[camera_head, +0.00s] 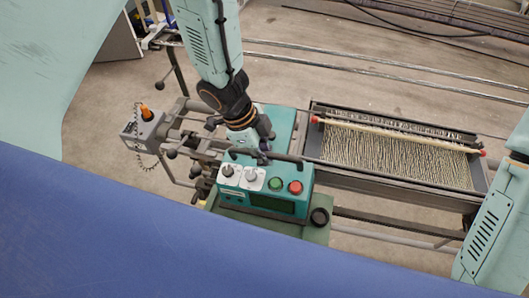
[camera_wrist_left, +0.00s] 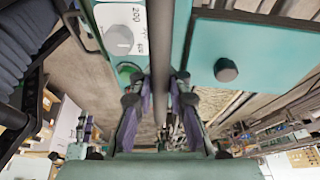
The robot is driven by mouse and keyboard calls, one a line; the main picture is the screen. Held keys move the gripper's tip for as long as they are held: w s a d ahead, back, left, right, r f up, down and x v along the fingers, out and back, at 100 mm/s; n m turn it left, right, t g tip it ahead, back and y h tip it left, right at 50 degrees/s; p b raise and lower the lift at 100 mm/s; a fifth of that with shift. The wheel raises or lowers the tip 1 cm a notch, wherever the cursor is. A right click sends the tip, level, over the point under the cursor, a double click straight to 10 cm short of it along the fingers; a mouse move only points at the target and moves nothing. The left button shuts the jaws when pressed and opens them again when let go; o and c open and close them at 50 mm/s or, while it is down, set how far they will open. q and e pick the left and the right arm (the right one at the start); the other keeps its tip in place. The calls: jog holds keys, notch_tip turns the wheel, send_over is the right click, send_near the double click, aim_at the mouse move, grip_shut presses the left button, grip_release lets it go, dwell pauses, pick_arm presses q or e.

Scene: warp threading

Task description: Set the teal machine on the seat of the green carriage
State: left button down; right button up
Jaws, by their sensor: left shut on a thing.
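The teal machine (camera_head: 257,186) is in the middle of the head view, with knobs, a green button, a red button and a dark bar handle (camera_head: 285,157) across its top. My left gripper (camera_head: 262,150) comes down from above and is shut on the handle. In the wrist view, the fingers (camera_wrist_left: 160,105) of the left gripper lie on both sides of the grey bar, with teal panels (camera_wrist_left: 258,45) beside it. The green carriage (camera_head: 318,232) shows under and in front of the machine. I cannot tell whether the two touch. My right gripper is out of view.
A long frame with a bed of pale threads (camera_head: 395,158) stands right of the machine. A grey box with an orange knob (camera_head: 146,127) and several rods are on the left. Metal rails (camera_head: 390,68) run behind. Bare floor (camera_head: 285,85) shows between.

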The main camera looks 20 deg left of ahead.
pick_arm(q)
jog(key=shift+w+d+f+g, duration=0.1)
jog(key=shift+d+g, duration=0.05)
jog(key=shift+g, duration=0.25)
jog(key=shift+s+f+g+y, duration=0.2)
jog(key=shift+s+g+y, duration=0.05)
jog(key=shift+g+y, duration=0.3)
dwell(0.4)
jog(key=shift+s+f+n+g+y, duration=0.1)
jog(key=shift+f+n+g+y, duration=0.25)
jog(key=shift+g, duration=0.3)
